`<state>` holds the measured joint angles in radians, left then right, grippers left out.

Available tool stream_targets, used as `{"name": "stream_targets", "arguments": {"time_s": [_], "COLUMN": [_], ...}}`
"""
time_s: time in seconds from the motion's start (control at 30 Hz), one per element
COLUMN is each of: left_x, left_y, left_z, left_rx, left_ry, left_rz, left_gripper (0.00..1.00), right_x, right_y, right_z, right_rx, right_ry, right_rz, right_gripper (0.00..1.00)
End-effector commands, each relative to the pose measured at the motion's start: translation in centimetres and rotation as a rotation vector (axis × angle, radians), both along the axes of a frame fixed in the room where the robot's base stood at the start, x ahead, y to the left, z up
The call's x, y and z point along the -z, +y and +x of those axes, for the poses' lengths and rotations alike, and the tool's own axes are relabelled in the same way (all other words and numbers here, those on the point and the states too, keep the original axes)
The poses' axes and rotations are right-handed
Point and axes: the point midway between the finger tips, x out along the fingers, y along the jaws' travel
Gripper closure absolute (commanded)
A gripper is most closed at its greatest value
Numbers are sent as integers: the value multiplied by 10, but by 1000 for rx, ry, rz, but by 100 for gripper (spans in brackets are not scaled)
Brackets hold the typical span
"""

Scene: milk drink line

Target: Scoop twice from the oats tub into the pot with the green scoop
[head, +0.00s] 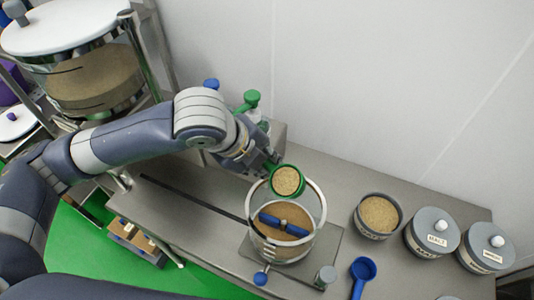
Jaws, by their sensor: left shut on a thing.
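My left gripper (261,161) is shut on the green scoop (277,169), whose round bowl is filled with tan grains. The scoop is above the back rim of the pot (256,243), its bowl facing up toward the camera. The pot has a pale metal ring at its top, brownish contents and a blue stirrer inside. An open tub (368,232) of tan grains stands right of the pot; its label is too small to read, so I cannot tell whether it is the oats tub. My right gripper is not in view.
A blue scoop (363,268) lies on the counter in front of the open tub. Two lidded grey tubs, one marked MALT (432,239) and another (485,247), stand at the right. A large white-lidded vessel (79,37) is at upper left. The counter behind the open tub is clear.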

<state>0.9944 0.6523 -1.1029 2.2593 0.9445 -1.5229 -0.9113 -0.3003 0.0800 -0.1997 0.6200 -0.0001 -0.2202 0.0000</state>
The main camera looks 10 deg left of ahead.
Motion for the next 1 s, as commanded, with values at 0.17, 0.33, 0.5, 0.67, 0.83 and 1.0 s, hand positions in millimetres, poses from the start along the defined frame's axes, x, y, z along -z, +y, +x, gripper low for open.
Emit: {"name": "stream_targets", "arguments": {"time_s": [0.17, 0.33, 0.5, 0.67, 0.83, 1.0], "left_x": [8, 10, 12, 13, 15, 16], "left_y": [1, 2, 2, 2, 3, 3], "left_z": [-1, -2, -2, -2, -3, -3], "left_rx": [-1, 0, 0, 0, 0, -1], "left_ry": [-63, -104, -124, -142, -162, -184], "left_rz": [-57, -95, -112, -129, -146, -168], "left_gripper": [100, 100, 100, 100, 100, 100], "right_x": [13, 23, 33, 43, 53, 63], "right_y": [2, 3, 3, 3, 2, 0], "right_z": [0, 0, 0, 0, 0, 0], "right_rx": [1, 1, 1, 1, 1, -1], "right_ry": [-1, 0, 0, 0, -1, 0], "right_rz": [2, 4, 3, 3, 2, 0], "right_gripper": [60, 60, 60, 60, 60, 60]}}
